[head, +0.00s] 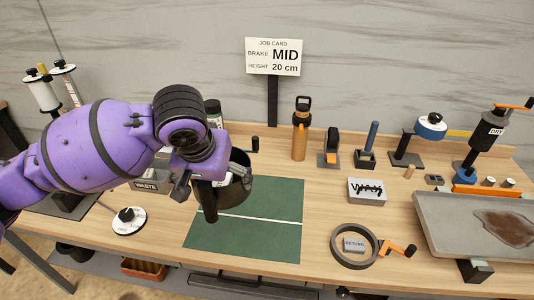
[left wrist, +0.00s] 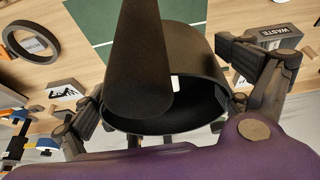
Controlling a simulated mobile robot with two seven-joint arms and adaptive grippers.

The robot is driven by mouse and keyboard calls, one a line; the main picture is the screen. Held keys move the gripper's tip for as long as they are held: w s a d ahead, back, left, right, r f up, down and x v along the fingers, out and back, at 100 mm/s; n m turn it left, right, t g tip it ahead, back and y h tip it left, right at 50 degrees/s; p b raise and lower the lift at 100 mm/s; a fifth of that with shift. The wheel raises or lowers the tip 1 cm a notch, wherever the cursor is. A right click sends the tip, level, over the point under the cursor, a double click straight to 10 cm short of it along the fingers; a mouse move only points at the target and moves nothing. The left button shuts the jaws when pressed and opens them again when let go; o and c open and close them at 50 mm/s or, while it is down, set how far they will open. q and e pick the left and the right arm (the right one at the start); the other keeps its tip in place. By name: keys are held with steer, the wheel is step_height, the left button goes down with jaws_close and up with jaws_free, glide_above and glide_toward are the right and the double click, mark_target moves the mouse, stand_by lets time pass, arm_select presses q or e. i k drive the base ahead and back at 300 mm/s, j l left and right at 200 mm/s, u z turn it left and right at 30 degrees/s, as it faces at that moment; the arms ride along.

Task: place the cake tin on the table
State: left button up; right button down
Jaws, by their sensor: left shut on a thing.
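The cake tin (head: 238,186) appears to be the dark, round, open vessel held at my left gripper (head: 218,188). In the head view it is partly hidden behind the gripper and hangs over the upper left of the green mat (head: 268,228). In the left wrist view the tin's dark wall (left wrist: 200,55) lies between the two fingers, with its hollow inside showing. A dark tapered piece (left wrist: 140,60) crosses in front of it; I cannot tell whether it belongs to the tin. My left gripper is shut on the tin. My right gripper is out of view.
A grey tray (head: 430,215) stands at the far right. A WASTE box (head: 150,186) is left of the gripper. An orange bottle (head: 300,140) and tools line the back. The mat's front is clear.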

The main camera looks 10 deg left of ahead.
mark_target(261, 150)
steer(key=i+j+z, duration=0.45)
steer(key=j+z, duration=0.25)
steer(key=i+j+z, duration=0.15)
steer(key=j+z, duration=0.2)
